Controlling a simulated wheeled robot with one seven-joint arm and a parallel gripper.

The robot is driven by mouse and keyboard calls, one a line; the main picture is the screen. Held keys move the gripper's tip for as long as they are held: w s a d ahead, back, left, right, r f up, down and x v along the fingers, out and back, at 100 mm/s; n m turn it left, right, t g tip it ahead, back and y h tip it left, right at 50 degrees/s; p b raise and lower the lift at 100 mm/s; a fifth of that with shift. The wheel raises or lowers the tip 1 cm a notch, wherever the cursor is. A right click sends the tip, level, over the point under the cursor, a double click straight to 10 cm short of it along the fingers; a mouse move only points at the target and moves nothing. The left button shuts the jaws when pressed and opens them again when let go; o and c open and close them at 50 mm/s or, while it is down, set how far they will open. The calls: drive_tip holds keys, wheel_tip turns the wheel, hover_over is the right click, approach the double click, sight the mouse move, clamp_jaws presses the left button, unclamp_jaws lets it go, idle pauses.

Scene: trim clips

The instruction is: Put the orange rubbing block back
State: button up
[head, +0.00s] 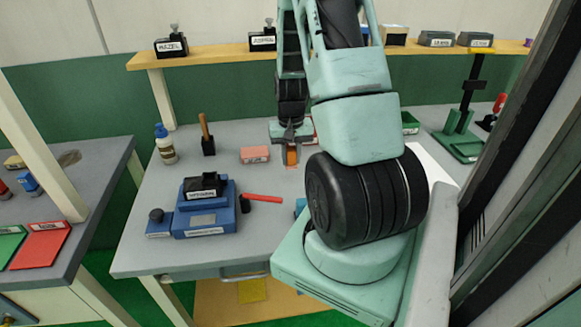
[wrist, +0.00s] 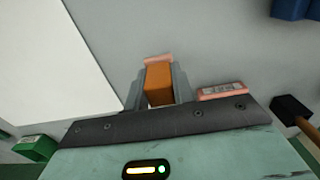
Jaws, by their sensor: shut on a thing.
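The orange rubbing block (wrist: 158,82) is clasped between the two fingers of my gripper (wrist: 158,92) in the wrist view. A salmon-pink strip (wrist: 158,58) shows at the block's far end; I cannot tell whether it is part of the block or a separate thing. In the head view the orange block (head: 292,156) shows below my gripper (head: 291,146), over the grey worktop (head: 215,255). Whether it touches the worktop is unclear. A pink labelled block (head: 254,154) lies just left of it, and shows right of my gripper in the wrist view (wrist: 222,91).
A white sheet (wrist: 55,60) lies beside my gripper. A green stand (head: 460,140) is at right.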

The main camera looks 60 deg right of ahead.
sight(291, 167)
drive_tip(key=shift+f, duration=2.05)
drive_tip(key=shift+f, duration=0.1)
drive_tip(key=o, duration=1)
wheel_tip(291, 167, up, 12)
drive_tip(key=shift+r+b, duration=0.15)
drive_tip(key=shift+b, duration=0.4)
